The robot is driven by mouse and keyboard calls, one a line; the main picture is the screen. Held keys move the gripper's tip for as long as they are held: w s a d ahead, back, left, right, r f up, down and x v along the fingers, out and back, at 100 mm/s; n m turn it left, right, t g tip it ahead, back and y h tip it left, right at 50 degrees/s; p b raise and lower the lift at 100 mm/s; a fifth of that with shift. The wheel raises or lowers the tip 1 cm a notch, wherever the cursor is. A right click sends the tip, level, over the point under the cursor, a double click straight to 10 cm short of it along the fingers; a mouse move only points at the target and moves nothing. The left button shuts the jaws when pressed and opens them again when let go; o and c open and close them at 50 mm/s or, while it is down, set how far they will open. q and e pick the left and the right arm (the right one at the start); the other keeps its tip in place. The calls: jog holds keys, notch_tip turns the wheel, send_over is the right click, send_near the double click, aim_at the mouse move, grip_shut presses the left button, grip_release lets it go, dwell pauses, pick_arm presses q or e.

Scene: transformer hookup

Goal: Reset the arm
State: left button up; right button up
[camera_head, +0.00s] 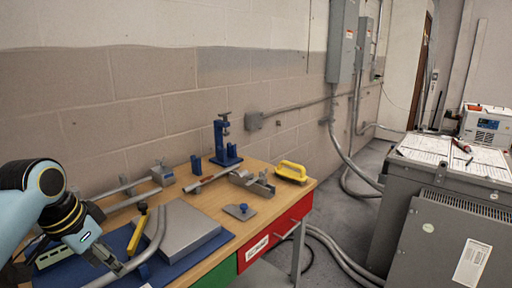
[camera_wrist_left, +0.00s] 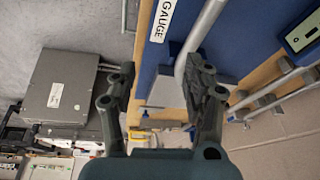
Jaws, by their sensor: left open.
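My left arm comes in from the left in the head view. Its gripper (camera_head: 112,262) hangs over the near left part of the wooden workbench (camera_head: 262,178), close to a bent grey conduit pipe (camera_head: 150,254). The pipe (camera_wrist_left: 202,30) shows there beyond the right finger, over a blue mat (camera_wrist_left: 233,40). I cannot tell whether the gripper touches the pipe. My right gripper is not in view.
On the bench are a grey plate (camera_head: 188,230), a yellow-handled tool (camera_head: 138,232), a blue press (camera_head: 224,145) and a yellow tool (camera_head: 292,171). A grey cabinet (camera_head: 440,212) stands at the right. Conduits run along the wall and floor. Grey floor lies between bench and cabinet.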

pick_arm(q)
jog(key=s+d+n+y, duration=0.2)
jog(key=s+n, duration=0.3)
jog(key=s, duration=2.1)
jog(key=s+a+f+g+b, duration=0.2)
jog(key=f+b, duration=0.6)
jog(key=f, duration=2.5)
jog(key=s+a+f+b, duration=0.1)
jog(key=s+f+b, duration=0.2)
jog(key=s+f, duration=0.6)
jog(key=s+a+f+b, duration=0.1)
jog(key=s+f+b, duration=0.3)
jog(key=s+f, duration=0.5)
notch_tip(320, 180, down, 6)
jog(key=shift+s+r, duration=0.2)
jog(key=shift+s, duration=0.1)
pick_arm(e)
notch_tip(320, 180, down, 15)
jog(key=s, duration=0.1)
jog(key=shift+d, duration=0.25)
pick_arm(q)
jog(key=shift+g, duration=0.3)
jog(key=shift+c, duration=0.2)
pick_arm(e)
jog(key=shift+c, duration=0.3)
